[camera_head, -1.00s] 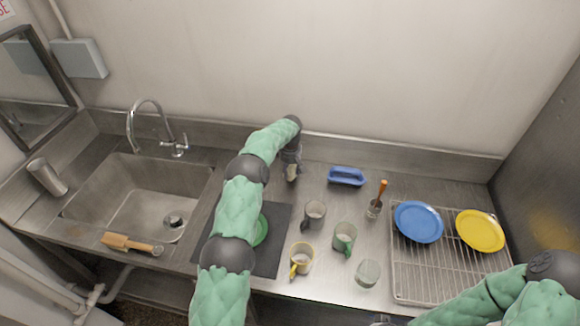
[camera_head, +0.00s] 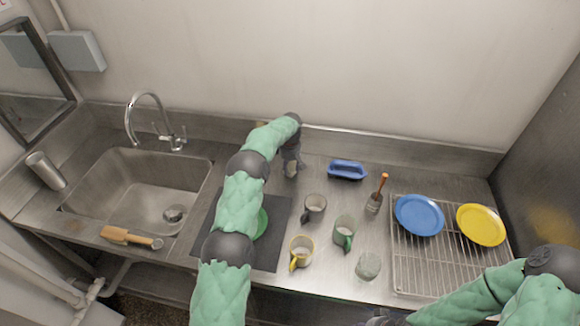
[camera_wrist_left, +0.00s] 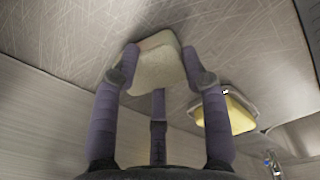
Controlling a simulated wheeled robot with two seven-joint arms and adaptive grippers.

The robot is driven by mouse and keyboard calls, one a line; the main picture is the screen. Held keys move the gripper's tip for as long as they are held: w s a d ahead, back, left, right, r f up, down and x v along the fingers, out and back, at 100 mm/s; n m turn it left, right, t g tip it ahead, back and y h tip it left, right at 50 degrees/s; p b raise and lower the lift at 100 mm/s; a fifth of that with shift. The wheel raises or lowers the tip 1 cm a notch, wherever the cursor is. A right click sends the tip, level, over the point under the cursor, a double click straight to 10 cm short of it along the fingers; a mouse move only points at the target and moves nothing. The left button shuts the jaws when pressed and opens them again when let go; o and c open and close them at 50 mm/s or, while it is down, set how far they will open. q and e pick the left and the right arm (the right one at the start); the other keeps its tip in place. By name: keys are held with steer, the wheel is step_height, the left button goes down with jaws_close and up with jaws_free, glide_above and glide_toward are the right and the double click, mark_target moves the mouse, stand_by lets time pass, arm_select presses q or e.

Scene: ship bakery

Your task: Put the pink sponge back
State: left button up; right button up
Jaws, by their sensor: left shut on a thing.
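My left gripper (camera_wrist_left: 163,80) is shut on a pale cream block that looks like a sponge (camera_wrist_left: 157,68). A yellow sponge-like block (camera_wrist_left: 240,116) in a grey-rimmed holder is beside the held block in the wrist view.
A grey mug (camera_head: 314,207), yellow mug (camera_head: 301,252), green mug (camera_head: 344,232) and glass (camera_head: 368,266) stand nearer. A rack (camera_head: 420,268) holds blue and yellow plates. The sink (camera_head: 135,190) is left.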

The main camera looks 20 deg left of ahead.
arm_select(q)
steer(key=shift+f, duration=0.35)
steer(key=o, duration=1.2)
steer(key=shift+r, duration=0.15)
